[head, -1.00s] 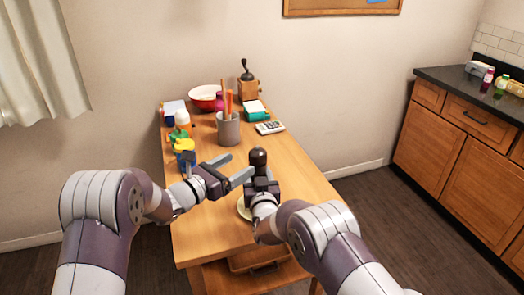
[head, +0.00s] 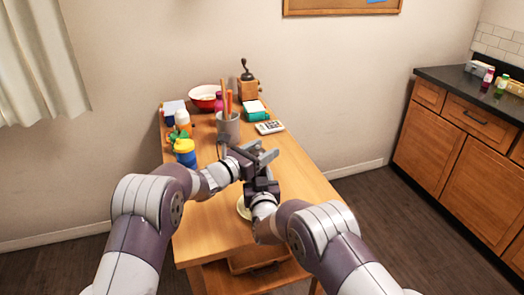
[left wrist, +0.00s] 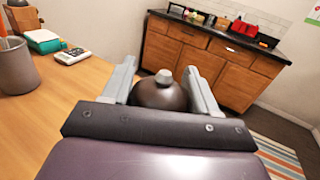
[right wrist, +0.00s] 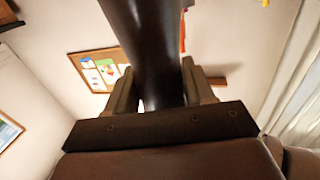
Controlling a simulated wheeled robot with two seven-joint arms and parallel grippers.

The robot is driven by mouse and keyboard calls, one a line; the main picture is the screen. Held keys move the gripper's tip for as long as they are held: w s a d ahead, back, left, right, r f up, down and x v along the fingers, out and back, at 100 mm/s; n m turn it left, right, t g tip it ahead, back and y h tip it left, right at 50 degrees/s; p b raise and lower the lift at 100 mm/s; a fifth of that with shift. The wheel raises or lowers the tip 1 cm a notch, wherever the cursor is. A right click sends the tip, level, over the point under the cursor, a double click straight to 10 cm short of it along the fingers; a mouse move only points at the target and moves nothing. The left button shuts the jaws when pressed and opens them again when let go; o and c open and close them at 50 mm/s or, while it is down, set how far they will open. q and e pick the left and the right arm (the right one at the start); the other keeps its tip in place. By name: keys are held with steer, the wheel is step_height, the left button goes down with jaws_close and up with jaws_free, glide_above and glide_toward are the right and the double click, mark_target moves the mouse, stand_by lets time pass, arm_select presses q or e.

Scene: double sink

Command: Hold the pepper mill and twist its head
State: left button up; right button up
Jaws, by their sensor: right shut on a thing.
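The dark brown pepper mill stands upright, its head (left wrist: 160,95) with a small silver knob showing between the fingers of my left gripper (left wrist: 162,80) in the left wrist view. That gripper (head: 265,153) is open around the head, with a finger on either side. In the right wrist view, my right gripper (right wrist: 155,88) is shut on the mill's dark body (right wrist: 146,40), below the head. In the head view the left gripper hides most of the mill.
A grey utensil cup (head: 229,128), a calculator (head: 269,127), a blue jar with a yellow lid (head: 185,151) and a wooden grinder (head: 247,87) stand farther back. The table's front left is clear.

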arm_select(q)
steer(key=m+g+h, duration=0.2)
steer(key=g, duration=0.1)
steer(key=shift+s+d+m+h, duration=0.1)
steer(key=shift+m+h, duration=0.3)
steer(key=shift+g, duration=0.4)
steer(key=shift+s, duration=0.1)
steer(key=o, duration=1)
steer(key=shift+c, duration=0.2)
steer(key=v, duration=1.2)
